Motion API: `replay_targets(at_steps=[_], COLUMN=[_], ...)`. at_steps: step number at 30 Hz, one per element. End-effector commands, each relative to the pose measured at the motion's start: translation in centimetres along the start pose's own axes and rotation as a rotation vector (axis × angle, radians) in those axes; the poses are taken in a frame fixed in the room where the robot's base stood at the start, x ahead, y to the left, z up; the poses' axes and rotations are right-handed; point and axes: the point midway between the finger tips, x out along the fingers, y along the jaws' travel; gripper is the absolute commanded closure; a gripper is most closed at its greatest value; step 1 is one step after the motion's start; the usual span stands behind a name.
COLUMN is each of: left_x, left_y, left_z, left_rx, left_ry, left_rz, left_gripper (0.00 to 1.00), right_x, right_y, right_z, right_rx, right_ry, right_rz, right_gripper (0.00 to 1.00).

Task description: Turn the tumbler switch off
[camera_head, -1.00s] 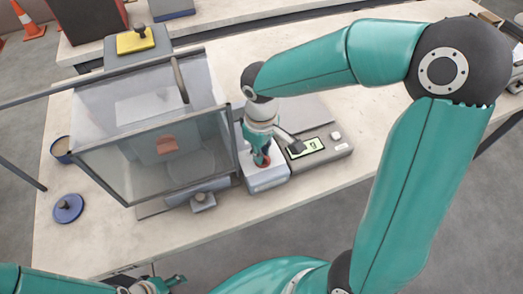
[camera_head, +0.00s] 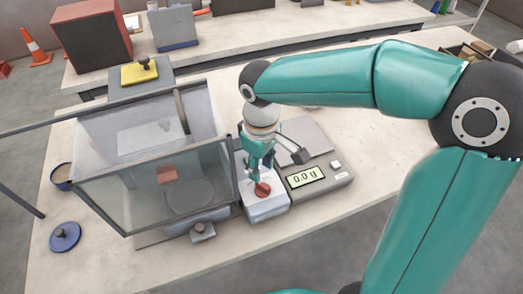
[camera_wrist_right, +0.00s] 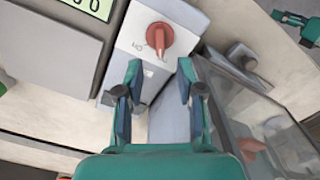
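The tumbler switch is a red knob (camera_head: 262,189) on a white-grey box (camera_head: 266,207) beside the glass case. In the right wrist view the red knob (camera_wrist_right: 160,38) sits on the white panel with small dark marks left of and below it; I cannot read them surely. My right gripper (camera_head: 258,168) points down at the box. In the right wrist view its fingers (camera_wrist_right: 161,78) are apart with nothing between them, just short of the knob. My left gripper (camera_wrist_right: 300,25) shows partly at the upper right edge; its opening is unclear.
A scale (camera_head: 320,183) with a lit display reading 0.0 stands right of the switch box. A glass-walled case (camera_head: 150,185) stands left of it, close to the gripper. A blue lid (camera_head: 65,237) lies on the table at left. The table's front is clear.

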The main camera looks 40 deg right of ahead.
Motion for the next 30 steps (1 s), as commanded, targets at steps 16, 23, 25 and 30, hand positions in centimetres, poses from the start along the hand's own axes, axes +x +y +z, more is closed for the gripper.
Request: replay_targets(at_steps=[16, 23, 25, 30], left_x=[0.0, 0.1, 0.1, 0.1], left_y=[0.0, 0.0, 0.0, 0.0], left_z=[0.0, 0.0, 0.0, 0.0], left_rx=[0.000, 0.000, 0.000, 0.000], left_ry=[0.000, 0.000, 0.000, 0.000], left_rz=[0.000, 0.000, 0.000, 0.000], left_gripper=[0.49, 0.49, 0.49, 0.49], right_x=[-5.3, -5.3, -5.3, -5.3], right_y=[0.0, 0.0, 0.0, 0.0], right_z=[0.0, 0.0, 0.0, 0.0], right_rx=[-0.001, 0.000, 0.000, 0.000], right_ry=[0.000, 0.000, 0.000, 0.000], right_rz=[0.000, 0.000, 0.000, 0.000], right_gripper=[0.62, 0.62, 0.62, 0.62])
